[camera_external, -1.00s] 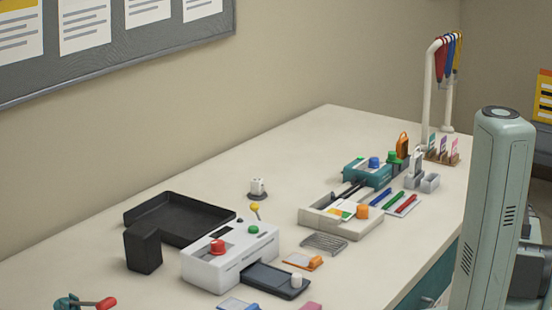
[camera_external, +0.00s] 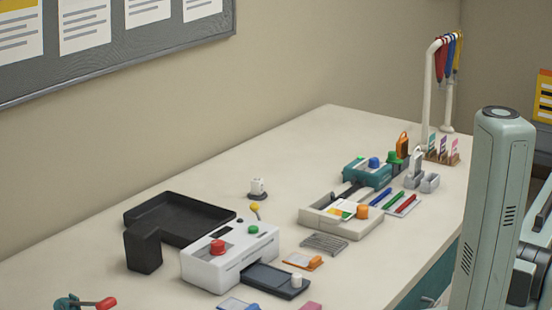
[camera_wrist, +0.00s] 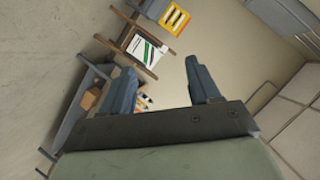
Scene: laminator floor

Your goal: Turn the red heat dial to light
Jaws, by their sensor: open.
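The red heat dial (camera_external: 218,247) sits on top of the white laminator (camera_external: 230,262), toward its left side. The laminator also carries a green button (camera_external: 253,230) and a yellow-topped lever (camera_external: 254,207). The dial's pointer and marks are too small to read. In the wrist view my gripper (camera_wrist: 165,85) is open and empty, its two blue-grey fingers well apart. The dial and laminator are not in the wrist view. In the external view my arm stands at the right edge, away from the laminator, and the gripper is out of sight.
A black tray (camera_external: 140,213) and a black block (camera_external: 143,250) lie left of the laminator. A dark feed tray (camera_external: 262,279) with a white knob (camera_external: 297,280) extends from its front. A teal tool with a red handle (camera_external: 105,303) is at front left. Bare table (camera_external: 300,150) lies behind.

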